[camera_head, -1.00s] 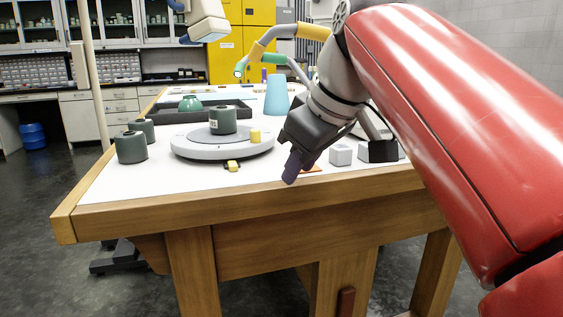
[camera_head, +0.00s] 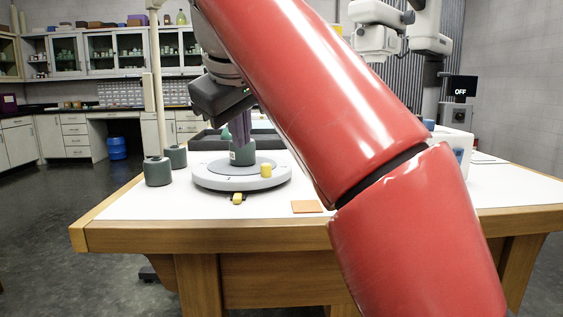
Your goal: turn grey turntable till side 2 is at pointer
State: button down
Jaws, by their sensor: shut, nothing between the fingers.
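The grey turntable (camera_head: 212,181) lies on the white tabletop, with small dark marks on its rim that are too small to read. A dark green jar (camera_head: 243,157) stands on it, and a yellow peg (camera_head: 266,171) rises near its right front edge. A yellow pointer (camera_head: 237,198) sits on the table just in front of the turntable. My gripper (camera_head: 240,138) is shut and empty, its purple fingers pointing down over the turntable. The fingers overlap the jar's upper part; I cannot tell whether they touch it. My red arm hides the table to the right.
Two dark green jars (camera_head: 158,172) (camera_head: 176,157) stand left of the turntable. An orange square (camera_head: 306,206) lies flat to the right front. A dark tray (camera_head: 205,140) is behind the turntable. The front left of the table is clear.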

jog(key=b, duration=0.4)
send_near(258, 177)
jog(key=a+f, duration=0.1)
jog(key=f, duration=0.1)
jog(key=a+f, duration=0.1)
jog(key=f, duration=0.1)
jog(key=shift+s+a+f, duration=0.15)
jog(key=shift+a+f, duration=0.05)
jog(key=w+d, duration=0.2)
jog(key=shift+w+p, duration=0.35)
jog(key=shift+p, duration=0.05)
jog(key=shift+w+d, duration=0.3)
jog(key=shift+w, duration=0.05)
